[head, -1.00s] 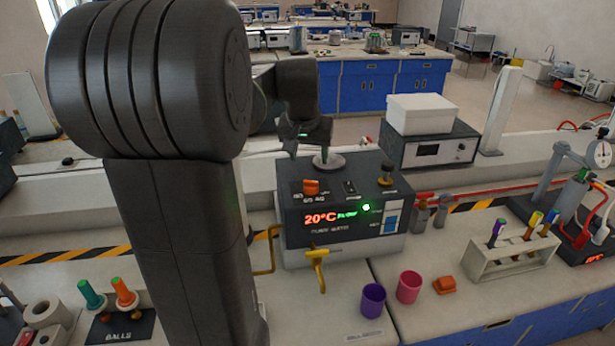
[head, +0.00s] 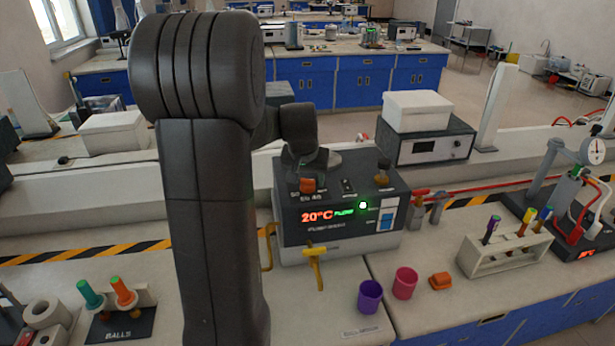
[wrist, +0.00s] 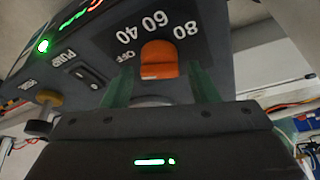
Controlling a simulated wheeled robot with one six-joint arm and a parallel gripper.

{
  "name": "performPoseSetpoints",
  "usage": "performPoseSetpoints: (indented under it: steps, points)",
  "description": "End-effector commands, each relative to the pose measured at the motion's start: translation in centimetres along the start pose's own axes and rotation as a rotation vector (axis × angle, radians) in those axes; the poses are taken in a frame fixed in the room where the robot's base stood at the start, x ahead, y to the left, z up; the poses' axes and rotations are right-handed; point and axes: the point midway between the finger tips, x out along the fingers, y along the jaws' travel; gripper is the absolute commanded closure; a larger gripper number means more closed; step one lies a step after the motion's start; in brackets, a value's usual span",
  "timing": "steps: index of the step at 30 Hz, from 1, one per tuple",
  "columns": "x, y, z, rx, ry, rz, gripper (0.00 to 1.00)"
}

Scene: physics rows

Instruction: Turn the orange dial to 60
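The orange dial (head: 308,185) sits on top of the dark control box (head: 338,222), whose display reads 20°C and FLOW. In the wrist view, the orange dial (wrist: 159,58) shows among the labels OFF, 40, 60 and 80. The picture there is upside down. My gripper (wrist: 161,72) is open, with one green finger on each side of the dial. A gap shows between each finger and the dial. I cannot tell the dial's exact setting. In the head view my gripper is just behind and above the dial, its fingers hidden.
A pump switch (wrist: 90,77) and a brass knob (head: 383,173) share the box top. A yellow valve handle (head: 315,254) stands in front. Purple (head: 370,296) and pink (head: 405,283) cups and a test tube rack (head: 505,252) are to the right.

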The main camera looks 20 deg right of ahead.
Motion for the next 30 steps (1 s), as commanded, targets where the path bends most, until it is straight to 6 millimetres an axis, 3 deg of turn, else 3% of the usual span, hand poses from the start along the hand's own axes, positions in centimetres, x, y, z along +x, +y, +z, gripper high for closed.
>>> performPoseSetpoints:
  steps: [1,6,17,30]
  points:
    - [-0.01,0.00,0.00,0.000,0.000,0.000,0.57]
    - [-0.03,-0.01,-0.01,0.000,0.000,0.000,0.86]
    - [0.10,-0.08,0.05,0.053,0.001,0.022,0.86]
    - [0.33,-0.25,0.04,0.368,0.002,0.154,0.86]
